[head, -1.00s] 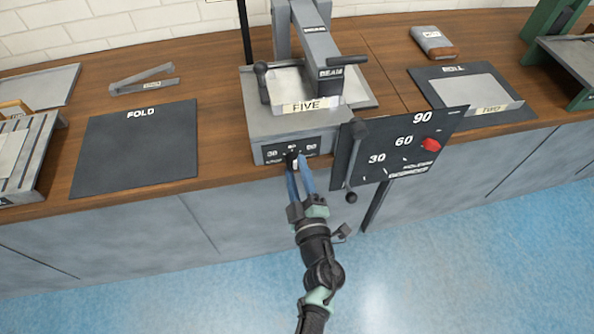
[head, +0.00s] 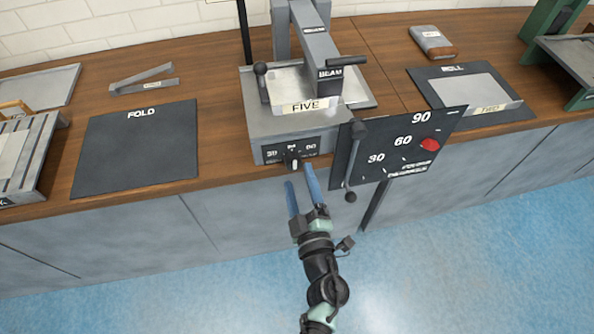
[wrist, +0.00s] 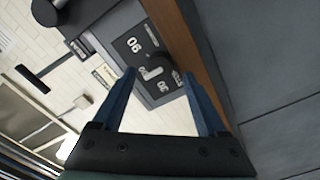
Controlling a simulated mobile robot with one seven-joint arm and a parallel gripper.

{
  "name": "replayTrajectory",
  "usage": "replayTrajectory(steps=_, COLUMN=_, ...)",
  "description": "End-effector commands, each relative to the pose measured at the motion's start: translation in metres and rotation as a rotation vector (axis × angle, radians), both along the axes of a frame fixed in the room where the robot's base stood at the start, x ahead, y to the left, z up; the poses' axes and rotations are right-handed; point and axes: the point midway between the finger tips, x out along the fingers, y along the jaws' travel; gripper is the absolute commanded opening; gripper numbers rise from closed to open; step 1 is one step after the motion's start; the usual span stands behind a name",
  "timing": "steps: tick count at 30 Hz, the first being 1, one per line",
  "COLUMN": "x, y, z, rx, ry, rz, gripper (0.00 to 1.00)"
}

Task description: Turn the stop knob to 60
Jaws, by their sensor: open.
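The stop knob (head: 293,160) is a dark knob with a pale pointer on the front panel of the grey machine labelled FIVE (head: 290,122). The numbers 30, 60 and 90 stand above it, and the pointer looks roughly upright, near the middle number. In the wrist view the knob (wrist: 152,72) shows between and beyond my fingers. My gripper (head: 300,179) has blue fingers, spread apart and empty, just below and in front of the knob. It is apart from the knob. In the wrist view my gripper (wrist: 162,85) is also open.
A dark plate (head: 400,150) marked 30, 60 and 90, with a red marker (head: 430,144), stands right of the knob. A dark lever (head: 355,160) hangs at its left side. A FOLD mat (head: 137,150) lies left on the wooden bench. The floor in front is clear.

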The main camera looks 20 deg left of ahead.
Motion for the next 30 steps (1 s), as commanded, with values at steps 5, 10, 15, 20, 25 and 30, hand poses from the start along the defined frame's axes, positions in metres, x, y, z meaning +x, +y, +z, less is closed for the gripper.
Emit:
replayTrajectory(steps=5, x=-0.036, y=-0.024, z=0.000, rx=-0.001, ry=0.003, rz=-0.001, gripper=0.75)
replayTrajectory(steps=10, x=-0.063, y=-0.042, z=0.000, rx=-0.002, ry=0.002, rz=0.000, gripper=0.75)
replayTrajectory(steps=15, x=-0.079, y=-0.053, z=0.000, rx=-0.001, ry=0.001, rz=0.000, gripper=0.75)
replayTrajectory(steps=20, x=-0.084, y=-0.056, z=0.000, rx=0.000, ry=0.000, rz=0.000, gripper=0.75)
replayTrajectory(steps=25, x=-0.084, y=-0.056, z=0.000, rx=0.000, ry=0.000, rz=0.001, gripper=0.75)
replayTrajectory(steps=30, x=-0.084, y=-0.056, z=0.000, rx=0.000, ry=0.000, rz=0.000, gripper=0.75)
